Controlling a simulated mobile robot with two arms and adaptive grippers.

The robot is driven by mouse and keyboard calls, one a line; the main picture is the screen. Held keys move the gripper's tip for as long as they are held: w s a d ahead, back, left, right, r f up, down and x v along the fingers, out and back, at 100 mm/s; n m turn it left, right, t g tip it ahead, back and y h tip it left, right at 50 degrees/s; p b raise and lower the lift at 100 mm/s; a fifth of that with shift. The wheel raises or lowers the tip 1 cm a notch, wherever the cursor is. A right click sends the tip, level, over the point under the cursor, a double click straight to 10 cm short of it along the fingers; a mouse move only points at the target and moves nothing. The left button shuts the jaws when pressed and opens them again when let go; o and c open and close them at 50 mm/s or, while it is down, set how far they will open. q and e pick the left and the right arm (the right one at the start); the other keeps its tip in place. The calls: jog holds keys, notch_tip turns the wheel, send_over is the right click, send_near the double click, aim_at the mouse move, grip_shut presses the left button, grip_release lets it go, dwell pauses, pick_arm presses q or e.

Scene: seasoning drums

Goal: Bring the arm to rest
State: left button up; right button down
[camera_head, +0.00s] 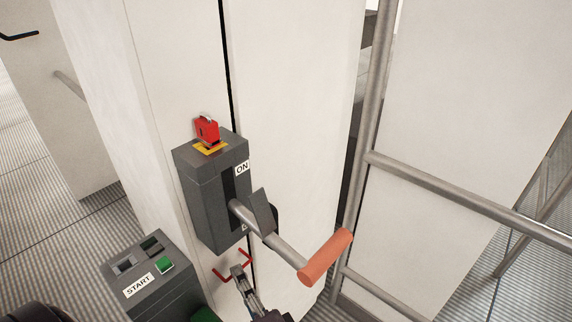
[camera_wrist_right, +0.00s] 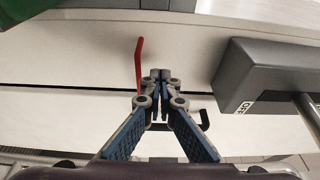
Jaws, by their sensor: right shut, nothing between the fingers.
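My right gripper (camera_head: 239,272) is at the lower middle of the head view, just below the grey switch box (camera_head: 200,200). In the right wrist view its fingers (camera_wrist_right: 160,76) are together with nothing between them, in front of the pale panel and apart from the box. My left gripper is not in view.
The box's lever has an orange handle (camera_head: 326,258) sticking out right. A red lock-like piece (camera_head: 208,130) is on the box top. A red hook (camera_wrist_right: 139,65) and black hook (camera_wrist_right: 204,121) flank my fingers. A START box (camera_head: 150,278) stands lower left; metal rails (camera_head: 450,213) are right.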

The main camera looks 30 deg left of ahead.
jog(key=d+f+n+g+h, duration=0.2)
jog(key=d+f+n+h, duration=0.25)
jog(key=d, duration=0.65)
jog(key=d+f+n+g+h, duration=0.25)
jog(key=d+f, duration=0.35)
jog(key=d, duration=0.6)
jog(key=s+d+f+n+g+h, duration=0.1)
jog(key=s+d+h, duration=0.3)
jog(key=d, duration=0.9)
jog(key=s+d+f+n+g+h, duration=0.15)
jog(key=s+d+h, duration=0.3)
jog(key=d, duration=0.75)
notch_tip(320, 180, down, 27)
jog(key=s, duration=0.2)
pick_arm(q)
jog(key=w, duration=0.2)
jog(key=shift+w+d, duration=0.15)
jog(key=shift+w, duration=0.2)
pick_arm(e)
jog(key=s+d+f+g, duration=0.2)
jog(key=s+f, duration=1.3)
jog(key=s, duration=0.2)
jog(key=shift+d+f, duration=0.3)
jog(key=shift+d, duration=0.1)
jog(key=shift+m, duration=0.25)
